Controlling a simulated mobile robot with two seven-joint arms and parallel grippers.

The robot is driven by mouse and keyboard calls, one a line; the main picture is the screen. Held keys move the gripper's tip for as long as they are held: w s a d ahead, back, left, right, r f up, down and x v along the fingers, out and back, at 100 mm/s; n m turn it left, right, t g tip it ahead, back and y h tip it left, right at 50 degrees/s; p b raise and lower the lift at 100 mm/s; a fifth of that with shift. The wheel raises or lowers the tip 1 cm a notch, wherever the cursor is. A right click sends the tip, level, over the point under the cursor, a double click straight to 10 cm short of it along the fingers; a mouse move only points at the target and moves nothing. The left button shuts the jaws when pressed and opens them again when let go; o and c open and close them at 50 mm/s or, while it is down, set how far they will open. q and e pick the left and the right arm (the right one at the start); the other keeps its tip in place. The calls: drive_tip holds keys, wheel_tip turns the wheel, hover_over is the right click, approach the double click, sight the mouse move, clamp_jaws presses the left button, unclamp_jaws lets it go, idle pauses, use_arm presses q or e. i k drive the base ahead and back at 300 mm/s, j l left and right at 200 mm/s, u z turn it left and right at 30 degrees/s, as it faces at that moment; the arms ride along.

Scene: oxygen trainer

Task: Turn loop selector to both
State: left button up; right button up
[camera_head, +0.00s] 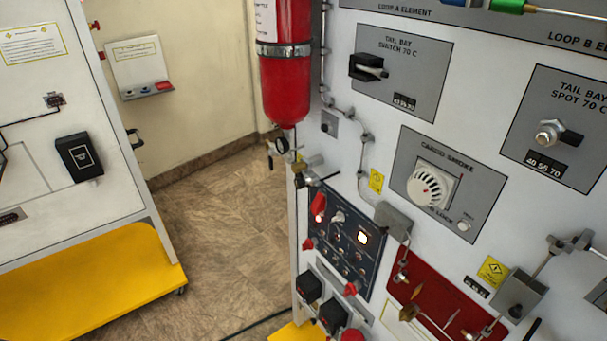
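A dark blue control panel (327,239) is on the lower left of the white trainer board. It carries several small knobs, red covers and a lit square button (362,237). A small pale knob (338,216) sits near its top. The labels on this panel are too small to read, so I cannot tell which knob is the loop selector or where it points. Neither of my grippers is in view.
A red bottle (288,75) hangs along the board's left edge, above the blue panel. Pipes and a grey box (393,220) flank the panel's right side. A round smoke detector (431,187) is further right. Tiled floor (215,240) lies open left of the board.

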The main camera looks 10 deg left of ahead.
sight(340, 218)
drive_tip(key=i+j+z, duration=0.4)
drive_tip(key=j, duration=0.2)
drive_tip(key=i+j+z, duration=0.2)
drive_tip(key=j+z, duration=0.25)
drive_tip(key=j, duration=0.2)
drive_tip(key=i+j+z, duration=0.15)
drive_tip(key=j+z, duration=0.25)
drive_tip(key=j, duration=0.35)
drive_tip(key=j+z, duration=0.4)
drive_tip(key=j, duration=0.4)
drive_tip(key=j+z, duration=0.45)
drive_tip(key=j, duration=0.35)
